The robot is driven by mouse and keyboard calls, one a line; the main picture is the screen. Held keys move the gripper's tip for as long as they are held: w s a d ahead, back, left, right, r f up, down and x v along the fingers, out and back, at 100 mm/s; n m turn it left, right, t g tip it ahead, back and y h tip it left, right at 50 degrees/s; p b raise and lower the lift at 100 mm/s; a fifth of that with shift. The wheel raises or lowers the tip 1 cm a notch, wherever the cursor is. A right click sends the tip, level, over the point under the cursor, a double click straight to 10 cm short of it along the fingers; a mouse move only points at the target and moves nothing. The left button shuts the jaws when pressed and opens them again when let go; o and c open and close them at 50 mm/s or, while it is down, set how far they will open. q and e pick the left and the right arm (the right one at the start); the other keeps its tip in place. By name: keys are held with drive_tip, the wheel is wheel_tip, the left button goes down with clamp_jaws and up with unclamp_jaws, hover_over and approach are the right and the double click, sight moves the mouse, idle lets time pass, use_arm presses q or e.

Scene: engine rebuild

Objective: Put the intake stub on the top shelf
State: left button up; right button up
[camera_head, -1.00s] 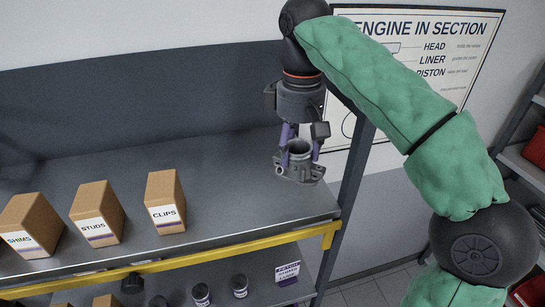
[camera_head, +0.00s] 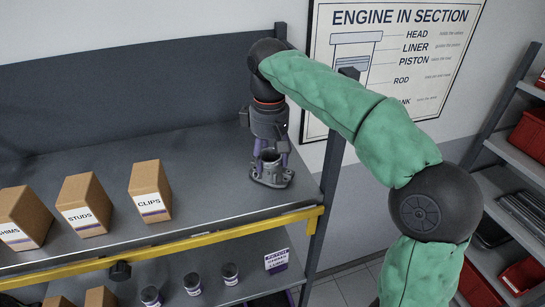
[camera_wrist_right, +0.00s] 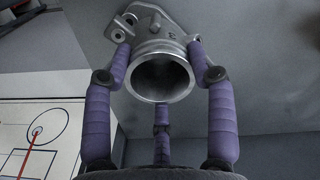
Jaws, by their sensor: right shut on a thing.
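The intake stub (camera_head: 271,171) is a grey metal piece with a round open neck and a flat flange. It is at the right end of the top shelf (camera_head: 215,205), upright, flange down. It appears at or very close to the shelf surface; I cannot tell whether it touches. My right gripper (camera_head: 270,157) points down and is shut on the stub's neck. In the right wrist view the purple fingers stand around the stub (camera_wrist_right: 160,72), with the bore facing the camera. My left gripper is not in view.
Boxes marked CLIPS (camera_head: 150,191), STUDS (camera_head: 84,204) and SHIMS (camera_head: 24,219) stand on the top shelf to the left. A yellow rail (camera_head: 190,243) runs along its front edge. A shelf post (camera_head: 330,165) rises at the right. Small jars (camera_head: 192,284) stand on the shelf below.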

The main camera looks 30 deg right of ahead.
drive_tip(key=shift+a, duration=0.1)
drive_tip(key=shift+w+f, duration=0.25)
drive_tip(key=shift+w, duration=0.3)
drive_tip(key=o, duration=1.4)
drive_tip(key=shift+w, duration=0.15)
drive_tip(key=shift+c, duration=0.2)
drive_tip(key=shift+o, duration=0.4)
drive_tip(key=shift+s+r, duration=0.15)
drive_tip(key=shift+s, duration=0.35)
drive_tip(key=shift+w+r, duration=0.3)
wheel_tip(320, 180, up, 11)
drive_tip(key=shift+s+r, duration=0.15)
